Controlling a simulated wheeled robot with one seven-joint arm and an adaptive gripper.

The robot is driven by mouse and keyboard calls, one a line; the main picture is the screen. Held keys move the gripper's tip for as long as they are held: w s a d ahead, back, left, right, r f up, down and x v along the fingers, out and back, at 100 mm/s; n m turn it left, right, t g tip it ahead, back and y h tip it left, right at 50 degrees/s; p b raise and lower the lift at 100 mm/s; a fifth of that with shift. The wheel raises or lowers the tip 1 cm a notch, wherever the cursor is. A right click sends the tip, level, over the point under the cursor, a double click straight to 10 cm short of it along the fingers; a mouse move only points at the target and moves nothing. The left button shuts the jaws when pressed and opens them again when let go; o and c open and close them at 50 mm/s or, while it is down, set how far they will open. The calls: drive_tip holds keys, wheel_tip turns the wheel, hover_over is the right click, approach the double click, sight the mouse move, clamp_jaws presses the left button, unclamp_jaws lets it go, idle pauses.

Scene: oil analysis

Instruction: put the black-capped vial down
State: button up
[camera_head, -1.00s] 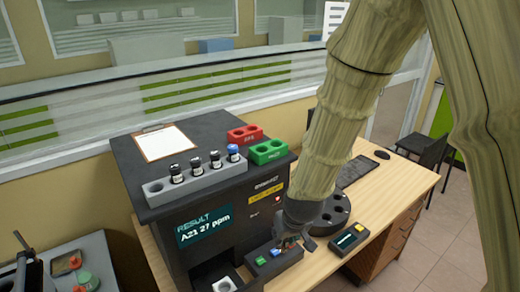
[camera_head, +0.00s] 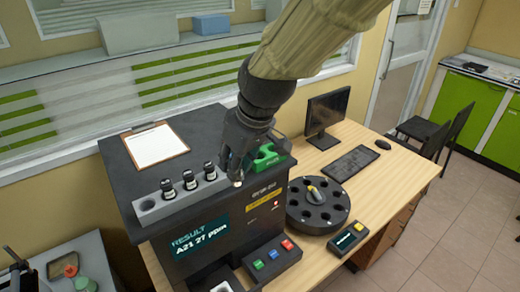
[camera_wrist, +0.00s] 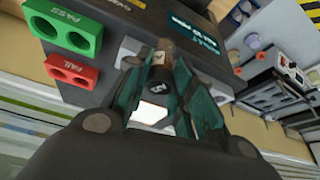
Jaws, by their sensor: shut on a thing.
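My gripper (camera_head: 237,165) is over the right end of the grey rack (camera_head: 156,213) on top of the dark analyser. In the wrist view, my gripper (camera_wrist: 155,95) is shut on the black-capped vial (camera_wrist: 158,84), which sits between the teal fingers with its cap towards the camera. In the head view my fingers hide most of the vial. I cannot tell whether its base is in a rack hole. Several holes line the rack; three dark-capped vials, the middle one here (camera_head: 189,180), stand in it. Its leftmost hole is empty.
A green PASS block (camera_wrist: 65,28) and a red FAIL block (camera_wrist: 72,70) sit close beside my gripper. A clipboard (camera_head: 157,146) lies behind the rack. The round carousel (camera_head: 318,214), a monitor (camera_head: 327,110) and a keyboard (camera_head: 349,163) are on the desk to the right.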

drive_tip(key=w+d+f+p, duration=0.1)
drive_tip(key=w+p, duration=0.1)
drive_tip(key=w, duration=0.2)
drive_tip(key=w+d+f+p, duration=0.2)
drive_tip(key=w+p, duration=0.1)
drive_tip(key=w, duration=0.2)
drive_tip(key=w+d+f+p, duration=0.1)
drive_tip(key=w+p, duration=0.1)
drive_tip(key=w, duration=0.3)
drive_tip(key=shift+w+d+f+p, duration=0.15)
drive_tip(key=shift+d+f+p, duration=0.15)
drive_tip(key=shift+d+p, duration=0.1)
drive_tip(key=shift+f, duration=0.2)
drive_tip(key=shift+f, duration=0.2)
drive_tip(key=o, duration=1)
drive_tip(key=shift+r, duration=0.1)
drive_tip(key=shift+b+v, duration=2)
drive_tip(key=shift+v, duration=4.1)
